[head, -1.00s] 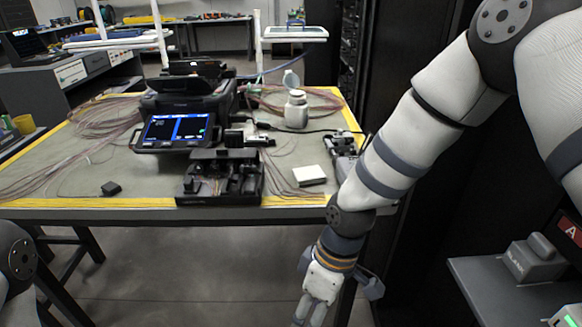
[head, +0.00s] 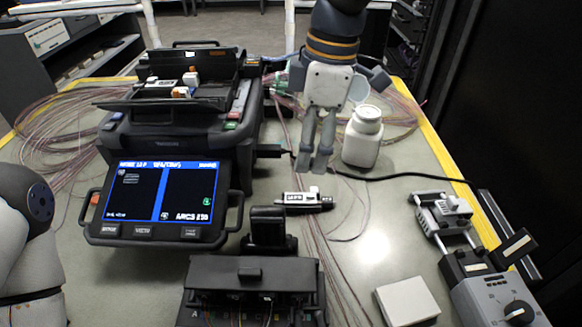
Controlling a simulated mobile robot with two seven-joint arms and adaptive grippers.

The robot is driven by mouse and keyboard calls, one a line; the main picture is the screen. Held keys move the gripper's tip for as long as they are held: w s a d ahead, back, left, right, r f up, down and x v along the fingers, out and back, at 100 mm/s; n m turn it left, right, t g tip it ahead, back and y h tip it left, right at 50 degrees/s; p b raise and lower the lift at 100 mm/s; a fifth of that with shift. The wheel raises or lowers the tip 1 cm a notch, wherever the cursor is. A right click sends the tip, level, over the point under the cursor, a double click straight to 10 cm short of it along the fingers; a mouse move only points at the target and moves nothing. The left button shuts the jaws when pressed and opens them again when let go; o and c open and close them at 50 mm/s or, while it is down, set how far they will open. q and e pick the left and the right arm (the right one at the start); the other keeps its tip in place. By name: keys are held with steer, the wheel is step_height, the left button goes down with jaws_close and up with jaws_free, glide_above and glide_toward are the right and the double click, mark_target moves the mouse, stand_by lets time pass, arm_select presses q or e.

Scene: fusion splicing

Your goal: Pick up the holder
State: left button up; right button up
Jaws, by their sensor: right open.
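A small black and white holder (head: 306,201) lies flat on the table right of the splicer's screen. My right gripper (head: 314,168) comes down from the top, a little above and beyond the holder in the picture. It is open with its fingers close together, and nothing shows between them. It is apart from the holder. My left arm shows at the left edge, but its gripper is out of the picture.
The fusion splicer (head: 160,150) with its lit screen stands at left. A white bottle (head: 363,138) is just right of my right gripper. A black case (head: 250,280), white block (head: 407,301) and grey dialled device (head: 497,300) are in front. Thin fibres and a black cable cross the table.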

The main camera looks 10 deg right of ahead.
glide_above(302, 198)
steer(key=s, duration=0.1)
steer(key=f, duration=0.6)
steer(key=shift+d+f, duration=0.1)
steer(key=shift+d, duration=0.1)
steer(key=f, duration=0.3)
steer(key=w+f+b, duration=0.1)
steer(key=f, duration=0.1)
steer(key=shift+a+f, duration=0.15)
steer(key=shift+f, duration=0.15)
steer(key=shift+r, duration=0.1)
jaws_close()
